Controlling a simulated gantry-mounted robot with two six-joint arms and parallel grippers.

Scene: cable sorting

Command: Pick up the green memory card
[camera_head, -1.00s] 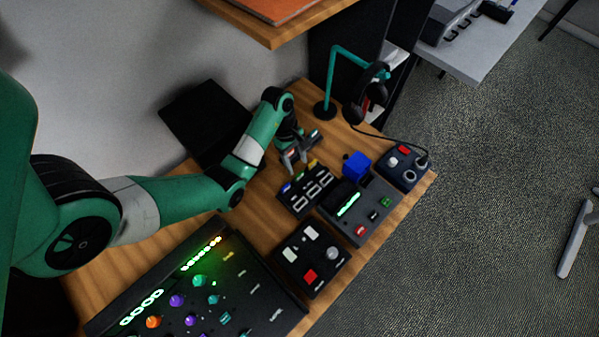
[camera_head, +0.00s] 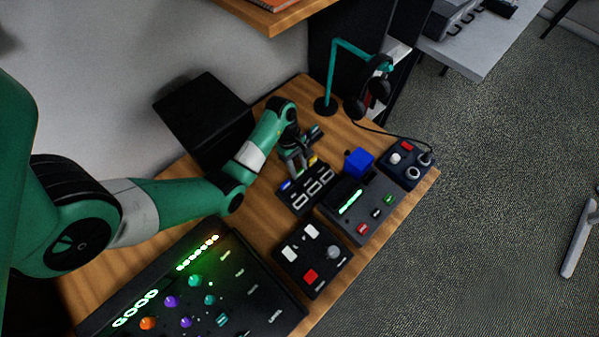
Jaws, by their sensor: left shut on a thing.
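A black block with several pale-framed slots (camera_head: 315,193) lies on the wooden desk. A blue card (camera_head: 285,185) and a yellow card (camera_head: 312,161) show along its back edge. My left gripper (camera_head: 294,171) points down at that back edge, between the blue and yellow cards. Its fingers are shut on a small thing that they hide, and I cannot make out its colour. I see no green memory card in the open. My right gripper is not in view.
A blue cube (camera_head: 358,163) sits by a black control box (camera_head: 345,222) right of the block. A teal headphone stand (camera_head: 330,80) stands behind. A button box (camera_head: 312,262) and a lit mixer panel (camera_head: 200,285) are nearer. Bare wood lies left of the block.

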